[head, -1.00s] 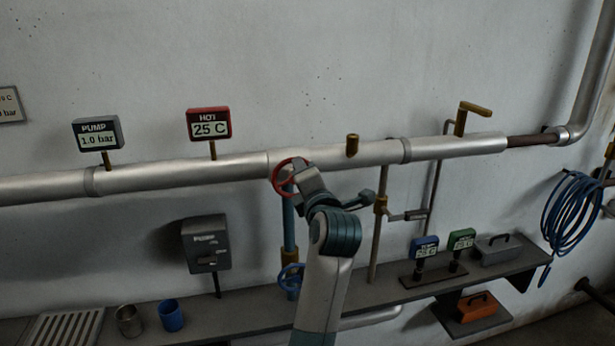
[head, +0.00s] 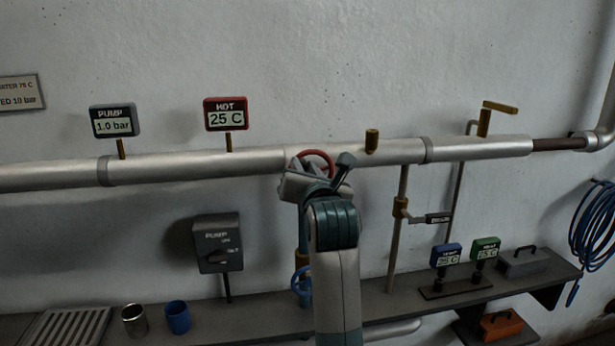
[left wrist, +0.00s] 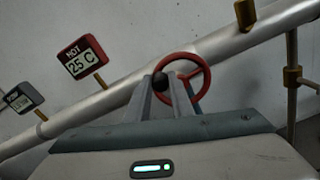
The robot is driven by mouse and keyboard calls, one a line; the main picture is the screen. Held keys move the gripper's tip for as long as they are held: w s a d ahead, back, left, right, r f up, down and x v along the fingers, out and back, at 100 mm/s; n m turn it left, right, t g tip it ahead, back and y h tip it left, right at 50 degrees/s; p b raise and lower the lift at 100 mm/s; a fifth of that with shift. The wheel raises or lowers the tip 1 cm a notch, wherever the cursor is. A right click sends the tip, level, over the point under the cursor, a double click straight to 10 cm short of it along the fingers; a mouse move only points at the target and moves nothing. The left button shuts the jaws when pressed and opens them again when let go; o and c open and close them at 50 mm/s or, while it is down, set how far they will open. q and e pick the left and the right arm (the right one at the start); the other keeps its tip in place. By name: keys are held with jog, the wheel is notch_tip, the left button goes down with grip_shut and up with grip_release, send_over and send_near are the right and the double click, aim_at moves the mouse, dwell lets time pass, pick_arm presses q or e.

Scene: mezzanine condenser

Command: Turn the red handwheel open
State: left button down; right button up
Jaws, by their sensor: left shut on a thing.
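The red handwheel (head: 318,157) is on the front of the long grey pipe, mostly hidden in the head view by my left gripper and wrist. It shows more fully in the left wrist view (left wrist: 208,80), a red ring with spokes. My left gripper (left wrist: 165,84) reaches the ring's left side, with a dark round knob (left wrist: 160,82) at its fingertips; it is shut on the wheel there. In the head view my left gripper (head: 312,172) covers the lower part of the wheel. My right gripper is not in view.
A red HOT display (head: 226,114) reads 25 C and a PUMP display (head: 114,121) reads 1.0 bar. A blue handwheel (head: 301,284) sits below. The shelf (head: 390,305) carries two cups and small displays.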

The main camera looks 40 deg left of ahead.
pick_arm(q)
jog(key=shift+f+n+b, duration=0.3)
jog(key=shift+n, duration=0.1)
jog(key=c, duration=1.6)
grip_release()
jog(key=shift+o, duration=0.2)
jog(key=shift+s+r, duration=0.1)
